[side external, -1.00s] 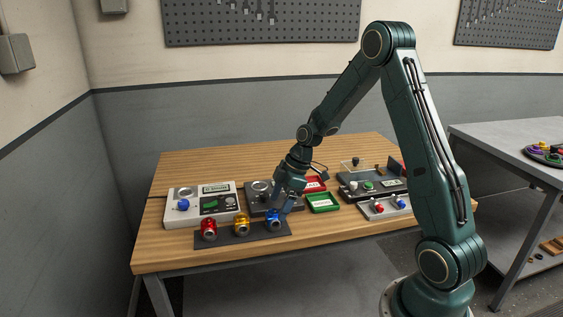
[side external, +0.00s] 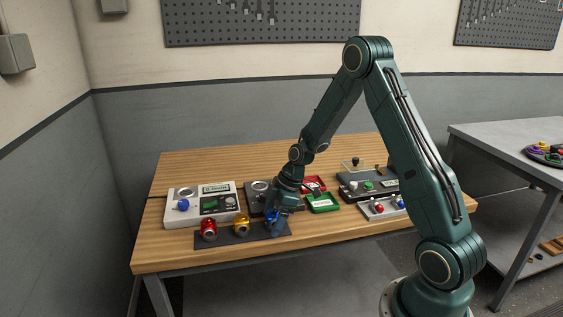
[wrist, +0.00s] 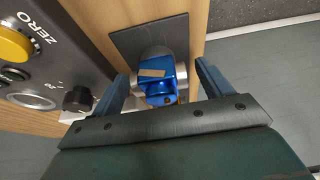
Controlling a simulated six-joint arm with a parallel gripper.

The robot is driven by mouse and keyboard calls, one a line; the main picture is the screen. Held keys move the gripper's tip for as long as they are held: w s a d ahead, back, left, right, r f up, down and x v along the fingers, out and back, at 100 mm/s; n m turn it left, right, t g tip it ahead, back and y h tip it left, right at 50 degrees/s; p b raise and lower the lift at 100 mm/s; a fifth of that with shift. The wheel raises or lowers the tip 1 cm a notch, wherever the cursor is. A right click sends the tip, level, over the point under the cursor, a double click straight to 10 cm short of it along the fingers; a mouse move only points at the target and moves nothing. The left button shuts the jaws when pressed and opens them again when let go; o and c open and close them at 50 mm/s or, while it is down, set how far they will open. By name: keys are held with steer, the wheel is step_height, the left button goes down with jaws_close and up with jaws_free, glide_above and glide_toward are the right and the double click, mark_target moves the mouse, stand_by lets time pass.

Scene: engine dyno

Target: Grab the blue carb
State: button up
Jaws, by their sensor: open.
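The blue carb (wrist: 158,78) sits at the end of a dark mat (wrist: 150,30), with a tan label on its top. In the side view the blue carb (side external: 271,216) is partly hidden by my gripper (side external: 277,222). My gripper is open, and in the wrist view its two fingers (wrist: 160,88) stand on either side of the blue carb, with a gap on each side. A red carb (side external: 208,230) and a yellow carb (side external: 241,226) stand to the left on the same mat.
A dark panel with knobs (wrist: 60,60) lies close to the left finger in the wrist view. A grey console (side external: 202,203), a green tray (side external: 323,203) and a red tray (side external: 314,184) stand behind. The table's front edge is near.

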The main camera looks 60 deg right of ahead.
mark_target(273, 210)
stand_by(0.3)
steer(key=c, duration=1.1)
steer(key=shift+c, duration=0.2)
step_height(273, 210, up, 20)
stand_by(0.5)
